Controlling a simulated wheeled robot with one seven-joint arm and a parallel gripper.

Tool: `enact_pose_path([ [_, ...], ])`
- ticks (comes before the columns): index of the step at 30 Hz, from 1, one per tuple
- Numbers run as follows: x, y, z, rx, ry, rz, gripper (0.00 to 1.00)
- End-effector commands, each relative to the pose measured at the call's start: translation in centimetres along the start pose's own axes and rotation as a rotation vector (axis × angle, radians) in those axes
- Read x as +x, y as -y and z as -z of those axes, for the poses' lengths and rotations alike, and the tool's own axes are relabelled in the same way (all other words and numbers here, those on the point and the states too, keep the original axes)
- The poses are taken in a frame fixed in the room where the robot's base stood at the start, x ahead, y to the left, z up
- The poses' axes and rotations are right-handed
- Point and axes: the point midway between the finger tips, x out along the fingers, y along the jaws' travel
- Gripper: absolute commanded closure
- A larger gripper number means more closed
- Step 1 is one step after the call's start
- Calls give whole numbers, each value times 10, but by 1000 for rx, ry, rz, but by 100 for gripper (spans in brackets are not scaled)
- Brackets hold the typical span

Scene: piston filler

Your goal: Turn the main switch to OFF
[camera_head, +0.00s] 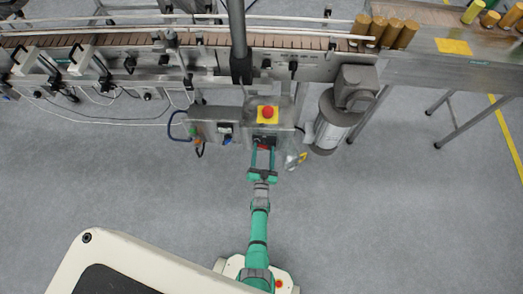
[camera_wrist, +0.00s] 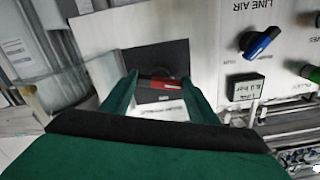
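The main switch is a black square plate (camera_wrist: 151,60) with a red handle (camera_wrist: 163,83), on a light panel in the wrist view. The handle lies nearly level in that picture. The lettering around it is too blurred to read. My gripper (camera_wrist: 160,80) has its two green fingers spread, one at each side of the red handle. I cannot tell whether the fingertips touch it. In the head view my gripper (camera_head: 264,146) reaches the front of the grey control box (camera_head: 284,113), and a bit of red shows between the fingers.
A red emergency button on a yellow base (camera_head: 267,112) sits on top of the box. Right of the switch are a blue-handled LINE AIR valve (camera_wrist: 262,42) and a small display (camera_wrist: 246,87). A motor (camera_head: 333,122) stands right of the box. The conveyor (camera_head: 300,43) runs behind.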

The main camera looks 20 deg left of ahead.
Motion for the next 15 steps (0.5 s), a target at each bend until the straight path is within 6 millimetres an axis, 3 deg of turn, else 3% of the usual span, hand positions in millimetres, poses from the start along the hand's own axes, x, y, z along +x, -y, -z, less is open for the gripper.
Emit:
enact_pose_path([
  [2, 0, 0, 0, 0, 0, 1, 68],
  [8, 0, 1, 0, -30, 0, 1, 68],
  [15, 1, 0, 0, -222, 0, 1, 68],
])
